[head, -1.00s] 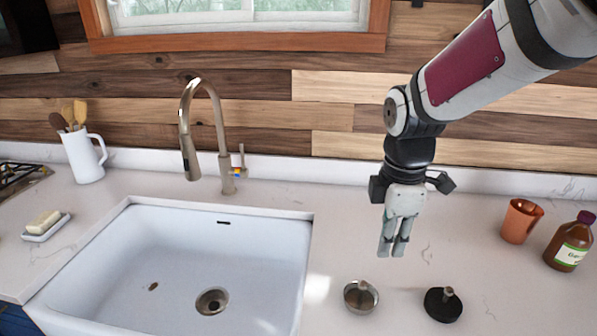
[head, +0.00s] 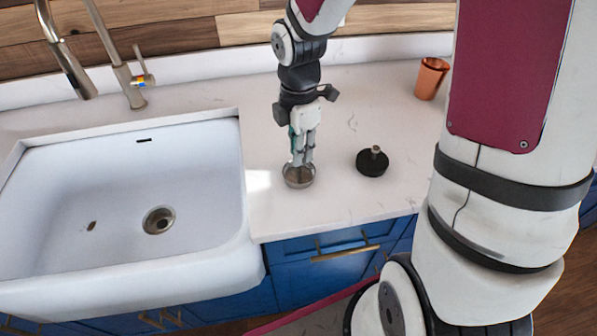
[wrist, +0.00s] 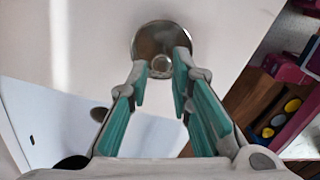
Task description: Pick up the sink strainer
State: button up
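The sink strainer (head: 298,181) is a round metal cup standing on the white counter, right of the sink. In the wrist view the strainer (wrist: 148,38) lies straight ahead, with its small round knob (wrist: 161,65) in the middle. My gripper (head: 302,162) points down over the strainer. In the wrist view my gripper (wrist: 162,64) has its two fingers apart, one on each side of the knob, with a gap showing on both sides. In the head view the fingertips hide the knob. I cannot tell whether they touch the cup.
A black stopper (head: 372,163) with a metal knob stands just right of the strainer. The white sink (head: 90,180) with its drain is at the left, with the faucet (head: 125,85) behind. A copper cup (head: 431,78) stands at the back right. Counter between is clear.

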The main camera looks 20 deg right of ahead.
aim_at(299, 177)
notch_tip(299, 177, down, 5)
jog(key=shift+s+r, duration=0.1)
jog(key=shift+r, duration=0.1)
grip_shut()
jog(key=shift+r, duration=0.1)
